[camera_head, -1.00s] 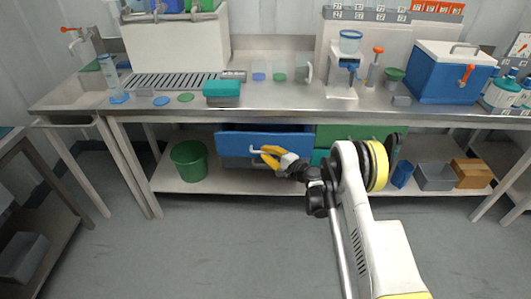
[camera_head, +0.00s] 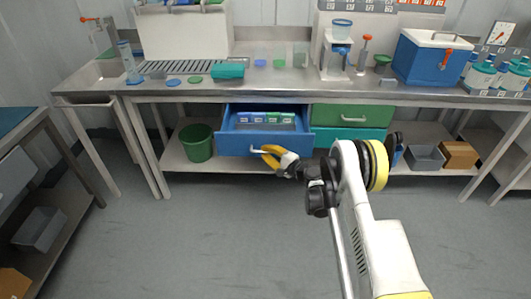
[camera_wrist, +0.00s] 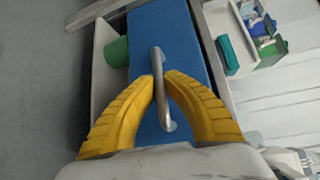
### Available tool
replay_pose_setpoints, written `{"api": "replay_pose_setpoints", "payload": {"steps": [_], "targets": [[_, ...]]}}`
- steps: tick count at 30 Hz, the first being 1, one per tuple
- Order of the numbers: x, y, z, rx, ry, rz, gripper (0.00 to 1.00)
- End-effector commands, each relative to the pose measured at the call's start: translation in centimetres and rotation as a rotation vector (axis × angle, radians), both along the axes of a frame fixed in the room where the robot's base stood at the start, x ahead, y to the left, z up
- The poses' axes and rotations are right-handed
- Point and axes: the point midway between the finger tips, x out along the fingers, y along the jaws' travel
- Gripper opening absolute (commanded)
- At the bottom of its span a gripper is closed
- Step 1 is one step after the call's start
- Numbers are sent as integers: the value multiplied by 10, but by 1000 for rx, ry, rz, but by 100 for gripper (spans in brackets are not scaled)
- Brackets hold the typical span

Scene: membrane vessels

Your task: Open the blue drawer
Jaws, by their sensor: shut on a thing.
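The blue drawer (camera_head: 234,141) hangs under the steel bench and is pulled well out. Its inside shows, with several small pale and green items in a row toward the back. My gripper (camera_head: 266,153) is at the drawer's front, shut on its metal handle. The wrist view shows the yellow fingers (camera_wrist: 160,82) closed around the silver handle (camera_wrist: 161,115), with the blue front panel (camera_wrist: 166,32) behind it.
A green drawer (camera_head: 330,117) and a teal drawer (camera_head: 345,137) sit shut to the right. A green bucket (camera_head: 197,143) stands on the lower shelf at left. The grey floor (camera_head: 210,230) before the bench is clear.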

Motion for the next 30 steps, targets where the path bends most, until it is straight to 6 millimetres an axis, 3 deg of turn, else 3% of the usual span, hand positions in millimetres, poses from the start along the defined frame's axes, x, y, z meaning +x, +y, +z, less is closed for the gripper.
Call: {"api": "replay_pose_setpoints", "payload": {"steps": [4, 6, 7, 17, 30], "targets": [[0, 2, 0, 1, 0, 3, 0], [0, 2, 0, 1, 0, 3, 29], [0, 1, 0, 1, 0, 3, 34], [-2, -2, 1, 0, 0, 0, 34], [-50, -44, 10, 0, 0, 1, 34]]}}
